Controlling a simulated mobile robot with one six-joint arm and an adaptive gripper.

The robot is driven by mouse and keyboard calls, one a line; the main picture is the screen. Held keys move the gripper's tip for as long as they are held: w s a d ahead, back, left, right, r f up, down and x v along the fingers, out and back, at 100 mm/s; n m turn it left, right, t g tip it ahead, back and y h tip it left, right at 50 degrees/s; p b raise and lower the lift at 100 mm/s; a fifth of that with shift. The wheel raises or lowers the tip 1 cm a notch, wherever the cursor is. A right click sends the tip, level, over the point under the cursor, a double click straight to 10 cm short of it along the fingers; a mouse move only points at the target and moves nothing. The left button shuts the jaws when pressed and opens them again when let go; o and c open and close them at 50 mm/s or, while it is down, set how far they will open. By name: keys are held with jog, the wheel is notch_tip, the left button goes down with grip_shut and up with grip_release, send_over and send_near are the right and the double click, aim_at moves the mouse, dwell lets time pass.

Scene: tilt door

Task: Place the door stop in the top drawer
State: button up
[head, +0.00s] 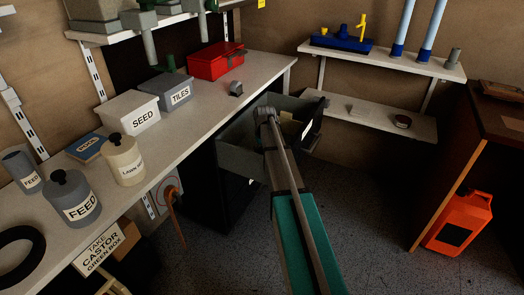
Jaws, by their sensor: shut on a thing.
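The top drawer (240,157) is pulled out from the dark cabinet under the long bench. It is a grey open box, with its front panel (313,122) at the right. My gripper (266,113) is over the open drawer, with my arm crossing in front of it. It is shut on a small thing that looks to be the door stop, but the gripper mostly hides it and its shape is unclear. I cannot tell whether it touches the drawer. Part of the drawer's inside is hidden behind my arm.
The bench (205,115) holds a red box (215,65), a TILES box (173,93), a SEED box (132,112), several containers and a small grey item (236,89) near its edge. Wall shelves (385,115) stand at the right. An orange can (460,222) sits under a brown counter. The floor (375,225) is clear.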

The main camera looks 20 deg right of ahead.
jog(key=shift+f, duration=0.2)
jog(key=o, duration=1.3)
jog(key=shift+r, duration=0.1)
notch_tip(320, 180, up, 8)
jog(key=p, duration=0.7)
jog(key=shift+p, duration=0.4)
